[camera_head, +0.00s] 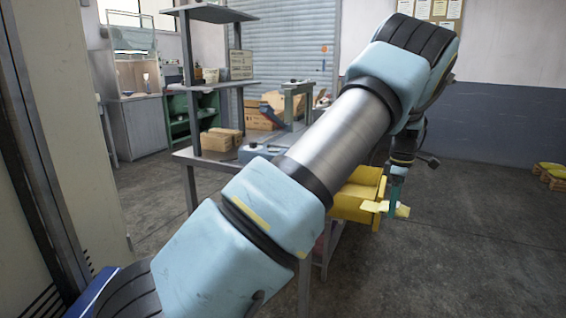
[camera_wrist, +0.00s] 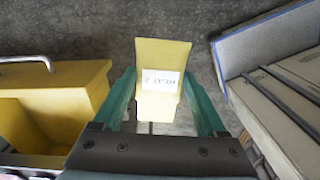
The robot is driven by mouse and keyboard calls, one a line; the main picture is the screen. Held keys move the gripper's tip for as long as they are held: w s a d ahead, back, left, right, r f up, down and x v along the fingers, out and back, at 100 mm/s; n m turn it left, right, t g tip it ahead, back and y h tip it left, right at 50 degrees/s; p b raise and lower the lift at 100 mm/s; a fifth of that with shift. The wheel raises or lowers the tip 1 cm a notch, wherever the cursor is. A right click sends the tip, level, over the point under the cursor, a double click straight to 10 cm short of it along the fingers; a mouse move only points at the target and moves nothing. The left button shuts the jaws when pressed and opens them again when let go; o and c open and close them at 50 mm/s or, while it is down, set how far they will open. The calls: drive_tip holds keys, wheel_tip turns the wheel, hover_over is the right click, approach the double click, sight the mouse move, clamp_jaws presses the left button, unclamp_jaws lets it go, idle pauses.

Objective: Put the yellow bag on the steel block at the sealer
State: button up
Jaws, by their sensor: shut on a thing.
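The yellow bag (camera_wrist: 162,57) with a white label is between the two green fingers of my gripper (camera_wrist: 162,105) in the wrist view. My gripper is shut on it and holds it over the floor. In the head view the bag (camera_head: 402,210) shows at the tip of my gripper (camera_head: 394,197), right of the yellow bin. The sealer (camera_head: 297,103), a grey-green upright machine, stands on the workbench, partly behind my arm. I cannot make out the steel block; my arm hides part of the bench top.
An open yellow bin (camera_head: 357,203) is at the bench's right end; it also shows at the left in the wrist view (camera_wrist: 90,82). Cardboard boxes (camera_head: 222,139) stand on the bench (camera_head: 183,157) below a shelf. A blue-edged grey object (camera_wrist: 262,40) is close at the right.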

drive_tip(key=w+a+f+m, duration=0.2)
drive_tip(key=a+f, duration=0.3)
drive_tip(key=a, duration=0.5)
drive_tip(key=w+a+f+m, duration=0.1)
drive_tip(key=a+f+m, duration=0.1)
drive_tip(key=a+f, duration=0.65)
drive_tip(key=s+a+f+m, duration=0.2)
drive_tip(key=s+a, duration=0.2)
drive_tip(key=a, duration=0.3)
drive_tip(key=s+a+f+m+b, duration=0.1)
drive_tip(key=s+a+m, duration=0.2)
drive_tip(key=a, duration=0.5)
drive_tip(key=s+a+f+m, duration=0.2)
drive_tip(key=s+a, duration=0.2)
drive_tip(key=a, duration=0.4)
drive_tip(key=shift+s+a+f+m, duration=0.15)
drive_tip(key=shift+s+f+m, duration=0.2)
drive_tip(key=shift+s+m, duration=0.05)
